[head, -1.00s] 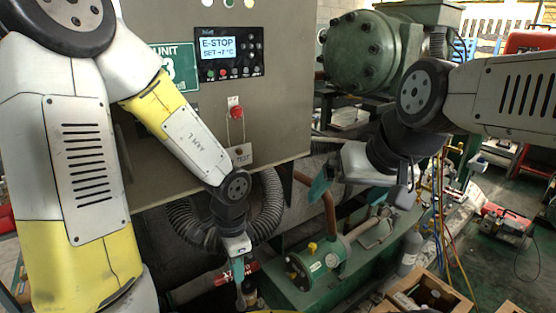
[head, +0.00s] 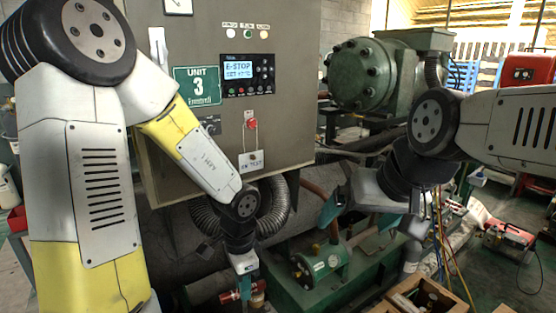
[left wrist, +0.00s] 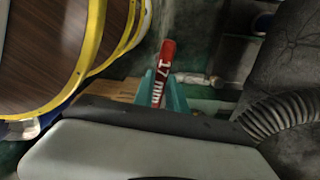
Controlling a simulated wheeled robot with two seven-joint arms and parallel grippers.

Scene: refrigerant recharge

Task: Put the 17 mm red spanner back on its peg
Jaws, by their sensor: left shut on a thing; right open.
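The red spanner, marked 17 mm in white, is in my left gripper (head: 244,288). In the left wrist view the red spanner (left wrist: 166,62) stands up between the teal fingertips (left wrist: 161,92), which are shut on it. In the head view the red spanner (head: 229,296) shows as a short red piece beside the fingers, below the grey control cabinet. My right gripper (head: 358,215) is open and empty, over the green machinery at the right. I cannot make out the peg in either view.
The grey control cabinet (head: 290,110) stands behind my left forearm. A black corrugated hose (head: 275,210) hangs just behind my left gripper. A green cylinder (head: 322,262) and a wooden crate (head: 425,296) lie to the right. Yellow-rimmed round objects (left wrist: 70,50) are close at left in the wrist view.

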